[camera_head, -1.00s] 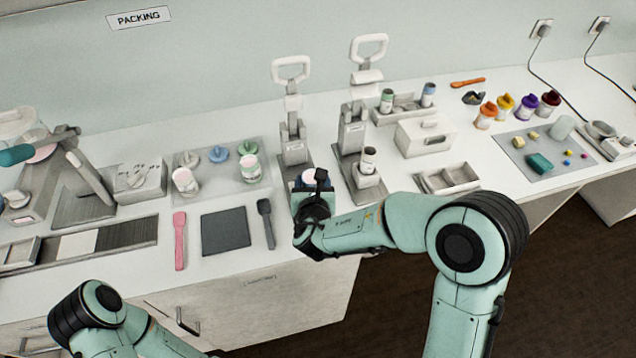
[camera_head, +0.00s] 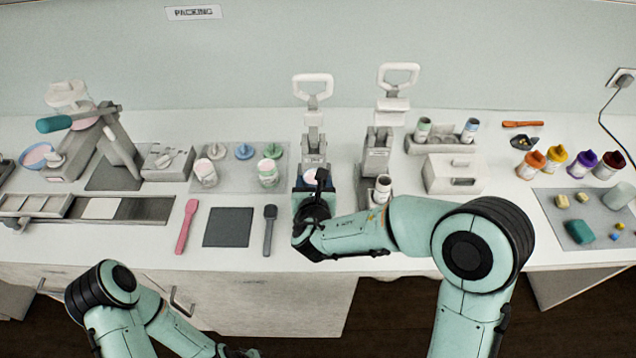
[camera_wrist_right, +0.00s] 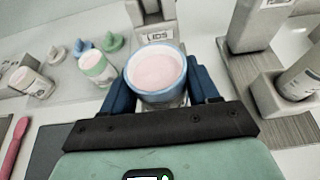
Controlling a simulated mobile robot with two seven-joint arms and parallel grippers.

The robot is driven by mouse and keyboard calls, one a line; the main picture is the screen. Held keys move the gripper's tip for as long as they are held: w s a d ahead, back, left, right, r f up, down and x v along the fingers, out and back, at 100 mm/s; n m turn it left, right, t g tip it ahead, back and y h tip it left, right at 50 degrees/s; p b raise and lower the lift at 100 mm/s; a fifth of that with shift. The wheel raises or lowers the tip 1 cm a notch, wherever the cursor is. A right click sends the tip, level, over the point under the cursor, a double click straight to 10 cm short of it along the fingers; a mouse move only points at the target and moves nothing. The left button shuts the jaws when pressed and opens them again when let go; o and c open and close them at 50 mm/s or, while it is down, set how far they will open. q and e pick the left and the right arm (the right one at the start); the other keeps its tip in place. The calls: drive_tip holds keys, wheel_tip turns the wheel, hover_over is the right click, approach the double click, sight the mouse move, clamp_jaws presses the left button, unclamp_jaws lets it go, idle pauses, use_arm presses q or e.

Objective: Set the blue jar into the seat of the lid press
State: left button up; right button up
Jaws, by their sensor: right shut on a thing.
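The blue jar (camera_wrist_right: 156,76) has a blue rim and pale pink contents. It is upright between the blue fingers of my right gripper (camera_wrist_right: 152,88), which is shut on it. In the head view, my right gripper (camera_head: 311,188) and the jar (camera_head: 310,175) are at the front of the lid press (camera_head: 313,140), a grey stand with a white loop handle. Its LIDS label (camera_wrist_right: 158,37) shows just behind the jar. The jar and gripper hide the seat, so I cannot tell whether the jar touches it. Only a dark part of my left gripper (camera_head: 238,352) shows at the bottom edge.
A second press (camera_head: 378,150) stands close on the right with a jar (camera_head: 382,188) at its base. A tray (camera_head: 238,180) with jars and lids lies to the left. A dark mat (camera_head: 228,227) and a grey spatula (camera_head: 269,230) lie in front.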

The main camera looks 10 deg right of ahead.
drive_tip(key=shift+a+f+b, duration=0.15)
drive_tip(key=shift+f+b, duration=0.2)
drive_tip(key=shift+f, duration=0.55)
use_arm(q)
drive_tip(key=shift+s+f+b, duration=0.4)
drive_tip(key=shift+s+f, duration=0.4)
drive_tip(key=shift+f, duration=0.2)
use_arm(e)
drive_tip(key=shift+f, duration=1)
use_arm(q)
drive_tip(key=shift+f, duration=0.1)
drive_tip(key=shift+s+f+b, duration=0.25)
drive_tip(key=shift+f+b, duration=0.05)
use_arm(e)
drive_tip(key=shift+f, duration=0.1)
use_arm(q)
drive_tip(key=shift+s+f, duration=0.1)
drive_tip(key=shift+f, duration=0.1)
use_arm(e)
drive_tip(key=shift+f, duration=0.1)
use_arm(q)
drive_tip(key=shift+s+f+b, duration=0.2)
drive_tip(key=shift+f+b, duration=0.05)
drive_tip(key=shift+b, duration=0.1)
use_arm(e)
drive_tip(key=shift+f, duration=0.1)
use_arm(q)
drive_tip(key=shift+f, duration=0.15)
use_arm(e)
drive_tip(key=shift+f, duration=0.1)
